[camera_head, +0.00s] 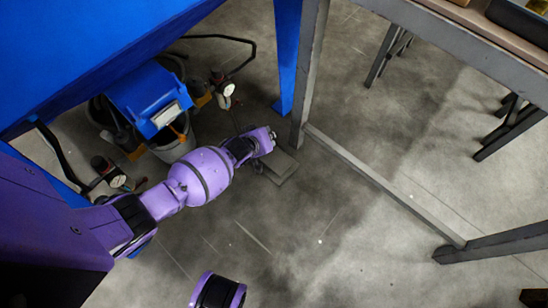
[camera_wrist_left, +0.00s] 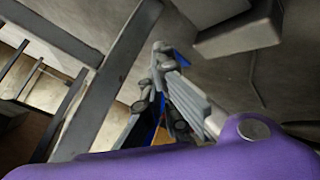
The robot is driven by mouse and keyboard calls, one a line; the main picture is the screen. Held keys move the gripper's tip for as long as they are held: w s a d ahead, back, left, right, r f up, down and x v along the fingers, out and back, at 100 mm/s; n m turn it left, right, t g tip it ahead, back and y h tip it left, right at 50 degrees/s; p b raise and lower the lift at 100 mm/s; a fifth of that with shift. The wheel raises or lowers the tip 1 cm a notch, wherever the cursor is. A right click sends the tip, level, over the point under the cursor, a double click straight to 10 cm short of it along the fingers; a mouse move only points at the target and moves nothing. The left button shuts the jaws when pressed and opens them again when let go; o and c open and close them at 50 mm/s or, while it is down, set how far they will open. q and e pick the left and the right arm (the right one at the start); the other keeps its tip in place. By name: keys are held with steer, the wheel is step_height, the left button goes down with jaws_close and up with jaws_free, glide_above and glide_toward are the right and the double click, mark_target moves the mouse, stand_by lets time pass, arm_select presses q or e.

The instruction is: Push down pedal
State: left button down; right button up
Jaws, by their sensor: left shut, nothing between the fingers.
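The pedal (camera_head: 284,168) is a flat grey plate on the concrete floor near the foot of the grey frame post. In the left wrist view, a grey block that looks like the pedal (camera_wrist_left: 238,34) is at the top, right of the fingertips. My left gripper (camera_head: 271,139) is beside the pedal's upper left end in the head view. It is shut and empty, and its fingers (camera_wrist_left: 160,62) point up in the wrist view, apart from the block in the picture. Whether it touches the pedal cannot be told.
A grey frame post (camera_head: 308,75) and floor rail (camera_head: 385,183) stand close right of my left gripper. A blue machine (camera_head: 90,45) overhangs at upper left. A grey bucket with a blue top (camera_head: 148,98), hoses and a gauge (camera_head: 228,89) lie left.

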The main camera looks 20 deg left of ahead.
arm_select(q)
steer(key=f, duration=0.1)
steer(key=b, duration=0.7)
glide_above(270, 155)
step_height(270, 155, down, 7)
steer(key=shift+r, duration=0.1)
steer(key=shift+f+b, duration=0.3)
steer(key=shift+f, duration=0.2)
arm_select(e)
steer(key=x, duration=0.6)
steer(key=shift+f+n, duration=0.3)
steer(key=shift+f, duration=0.05)
steer(key=shift+s+f, duration=0.1)
steer(key=shift+s, duration=0.15)
arm_select(q)
steer(key=shift+f, duration=0.15)
arm_select(e)
steer(key=shift+f, duration=0.1)
arm_select(q)
steer(key=shift+f+b, duration=0.3)
steer(key=shift+b, duration=0.05)
arm_select(e)
steer(key=shift+w+f, duration=0.1)
